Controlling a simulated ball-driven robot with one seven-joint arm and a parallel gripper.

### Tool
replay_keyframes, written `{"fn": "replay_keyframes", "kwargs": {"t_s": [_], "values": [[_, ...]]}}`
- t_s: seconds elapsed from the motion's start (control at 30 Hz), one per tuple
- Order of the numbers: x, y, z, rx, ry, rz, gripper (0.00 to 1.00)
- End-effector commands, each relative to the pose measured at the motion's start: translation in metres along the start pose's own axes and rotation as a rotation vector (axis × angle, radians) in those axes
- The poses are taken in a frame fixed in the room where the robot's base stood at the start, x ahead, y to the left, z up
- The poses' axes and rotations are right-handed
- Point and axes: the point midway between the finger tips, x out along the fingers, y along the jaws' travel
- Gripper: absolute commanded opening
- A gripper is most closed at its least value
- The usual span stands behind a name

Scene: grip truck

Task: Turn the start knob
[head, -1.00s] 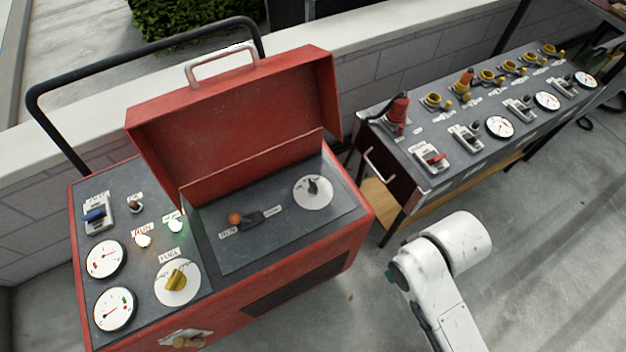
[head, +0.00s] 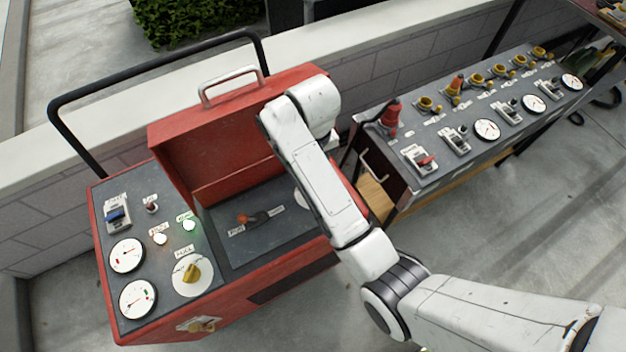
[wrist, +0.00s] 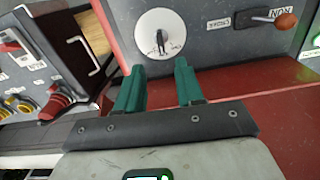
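The start knob is a small dark knob on a round white dial (wrist: 160,36), set in the grey panel under the red box's raised lid. In the wrist view the dial lies just beyond my gripper (wrist: 160,70), whose two green fingers are apart with nothing between them. The knob (wrist: 160,42) shows beyond the gap between the fingertips, apart from them. In the head view my arm covers most of this dial (head: 299,200), and my gripper is hidden.
The panel also has an orange-tipped run lever (head: 258,218) and a yellow fuel knob (head: 192,273). The open red lid (head: 215,130) stands behind the panel. A second console (head: 440,165) with switches and gauges stands to the right.

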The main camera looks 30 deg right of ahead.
Motion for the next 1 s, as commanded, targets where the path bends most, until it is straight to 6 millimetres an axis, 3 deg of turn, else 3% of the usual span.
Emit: {"fn": "replay_keyframes", "kwargs": {"t_s": [0.17, 0.63, 1.0], "values": [[0.014, -0.001, 0.000, 0.000, -0.005, 0.000, 0.37], [0.092, -0.001, 0.000, -0.001, -0.003, 0.000, 0.37], [0.107, -0.001, 0.000, 0.000, 0.000, 0.000, 0.37]]}}
